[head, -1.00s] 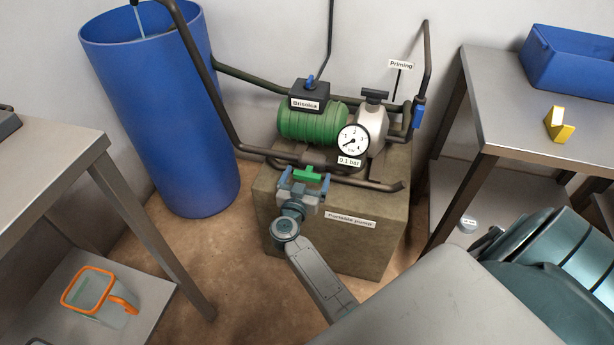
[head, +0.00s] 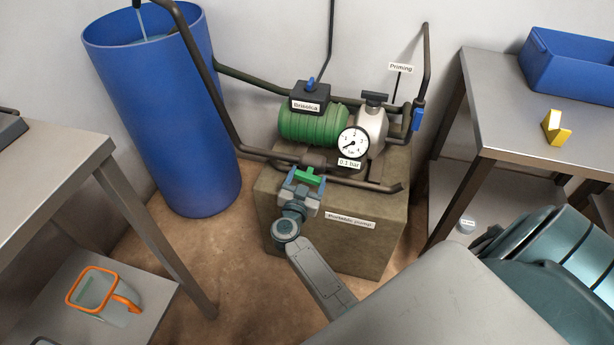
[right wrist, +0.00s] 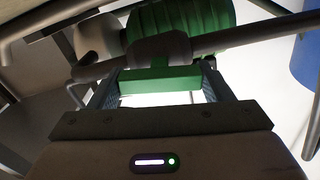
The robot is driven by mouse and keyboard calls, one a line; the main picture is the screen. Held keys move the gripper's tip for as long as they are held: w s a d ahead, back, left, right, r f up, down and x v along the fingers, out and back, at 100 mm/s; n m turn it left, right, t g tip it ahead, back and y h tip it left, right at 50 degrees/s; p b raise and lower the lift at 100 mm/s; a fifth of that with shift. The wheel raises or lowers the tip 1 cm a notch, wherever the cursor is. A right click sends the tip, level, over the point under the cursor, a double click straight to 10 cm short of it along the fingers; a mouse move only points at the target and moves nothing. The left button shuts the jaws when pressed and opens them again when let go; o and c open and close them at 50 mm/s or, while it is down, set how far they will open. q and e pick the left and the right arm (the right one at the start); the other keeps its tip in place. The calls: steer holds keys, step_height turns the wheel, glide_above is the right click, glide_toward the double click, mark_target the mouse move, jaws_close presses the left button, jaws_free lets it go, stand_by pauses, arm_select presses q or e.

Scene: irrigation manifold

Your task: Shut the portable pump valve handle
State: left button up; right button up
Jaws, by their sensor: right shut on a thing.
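The portable pump's green valve handle (head: 311,175) sits on the dark pipe in front of the pump, above the block labelled "Portable pump". It is a short bar, tilted slightly down to the right in the head view. My right gripper (head: 306,179) is shut on this handle, with one finger at each end of the bar. In the right wrist view the green bar (right wrist: 160,86) spans between the two fingers of my right gripper (right wrist: 160,92). My left gripper is not in view.
The gauge (head: 353,143) reads 0.1 bar, close above the handle. The green pump (head: 312,124) and its bent pipes stand behind. A blue barrel (head: 165,120) stands left, with water running in. Metal tables flank the pump; the right one holds a blue bin (head: 570,68).

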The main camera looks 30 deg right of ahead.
steer(key=shift+r+m+p, duration=0.1)
steer(key=shift+m+p, duration=0.4)
steer(key=shift+m, duration=0.4)
steer(key=m+p, duration=0.1)
steer(key=m, duration=0.1)
steer(key=shift+m, duration=0.3)
steer(key=m, duration=0.3)
steer(key=shift+m, duration=0.4)
steer(key=m, duration=0.4)
steer(key=shift+f, duration=0.25)
steer(key=m, duration=0.3)
steer(key=shift+s+b, duration=0.1)
steer(key=shift+b, duration=0.2)
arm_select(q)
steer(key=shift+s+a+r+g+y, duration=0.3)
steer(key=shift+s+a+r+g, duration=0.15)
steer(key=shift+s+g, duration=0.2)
arm_select(e)
steer(key=shift+m, duration=0.7)
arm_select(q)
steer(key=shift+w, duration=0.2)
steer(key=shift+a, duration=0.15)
arm_select(e)
steer(key=o, duration=1)
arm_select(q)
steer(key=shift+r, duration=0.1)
arm_select(e)
steer(key=shift+a, duration=0.1)
